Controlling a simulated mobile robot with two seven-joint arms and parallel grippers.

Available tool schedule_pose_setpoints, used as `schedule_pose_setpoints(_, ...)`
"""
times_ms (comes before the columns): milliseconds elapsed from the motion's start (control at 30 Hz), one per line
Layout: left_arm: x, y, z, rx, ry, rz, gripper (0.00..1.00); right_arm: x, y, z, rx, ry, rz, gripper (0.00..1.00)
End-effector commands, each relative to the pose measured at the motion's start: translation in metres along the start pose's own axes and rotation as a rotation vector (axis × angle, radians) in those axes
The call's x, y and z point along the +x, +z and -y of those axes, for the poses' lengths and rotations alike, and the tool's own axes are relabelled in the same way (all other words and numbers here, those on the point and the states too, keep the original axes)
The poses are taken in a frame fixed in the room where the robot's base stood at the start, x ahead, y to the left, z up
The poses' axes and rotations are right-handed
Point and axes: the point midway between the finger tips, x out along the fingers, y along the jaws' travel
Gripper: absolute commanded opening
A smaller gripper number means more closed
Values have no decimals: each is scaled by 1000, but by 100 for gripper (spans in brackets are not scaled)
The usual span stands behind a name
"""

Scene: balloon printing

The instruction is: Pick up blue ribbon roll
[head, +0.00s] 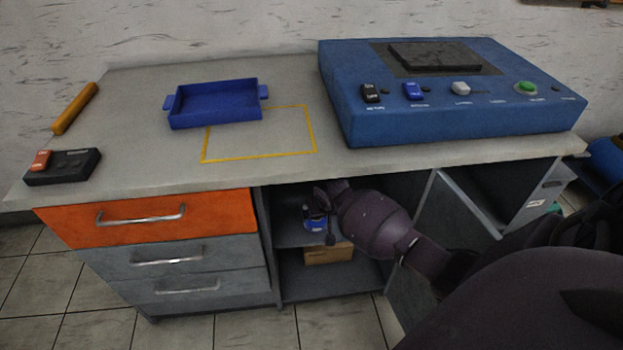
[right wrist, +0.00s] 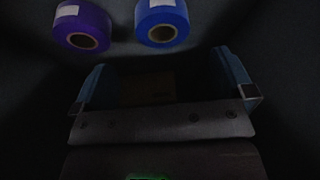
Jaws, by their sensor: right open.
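The blue ribbon roll (right wrist: 162,22) shows at the top of the right wrist view, with a white label and its round core facing me. A purple roll (right wrist: 82,27) lies to its left with a gap between them. My right gripper (right wrist: 160,66) is open and empty, its two fingers apart, with the blue roll beyond them and between their lines. In the head view my right gripper (head: 322,200) reaches into the open cabinet, close to a small blue item (head: 316,224) on the shelf. My left gripper is not in view.
The cabinet shelf (head: 288,234) lies under the worktop (head: 250,173), beside orange and grey drawers (head: 150,220). A cardboard box (head: 328,255) sits below the shelf. On top are a blue tray (head: 215,112), a blue machine (head: 440,122) and a dark control box (head: 65,168).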

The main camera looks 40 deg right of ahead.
Motion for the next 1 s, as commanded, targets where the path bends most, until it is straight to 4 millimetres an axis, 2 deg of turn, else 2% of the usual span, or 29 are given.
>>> schedule_pose_setpoints(100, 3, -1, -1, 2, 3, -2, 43, 6, -7, 1, 20, 8, 16, 100)
schedule_pose_setpoints(267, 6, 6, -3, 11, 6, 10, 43, 17, -8, 0, 25, 11, 22, 100)
schedule_pose_setpoints(500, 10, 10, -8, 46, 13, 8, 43, 54, -4, -1, 23, 14, 27, 100)
schedule_pose_setpoints(700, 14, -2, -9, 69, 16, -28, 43, 66, -8, 0, 24, 11, 20, 100)
schedule_pose_setpoints(900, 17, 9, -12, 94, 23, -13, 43, 90, -7, -1, 22, 13, 26, 100)
schedule_pose_setpoints(1000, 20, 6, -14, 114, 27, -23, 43, 103, -7, 0, 22, 12, 27, 100)
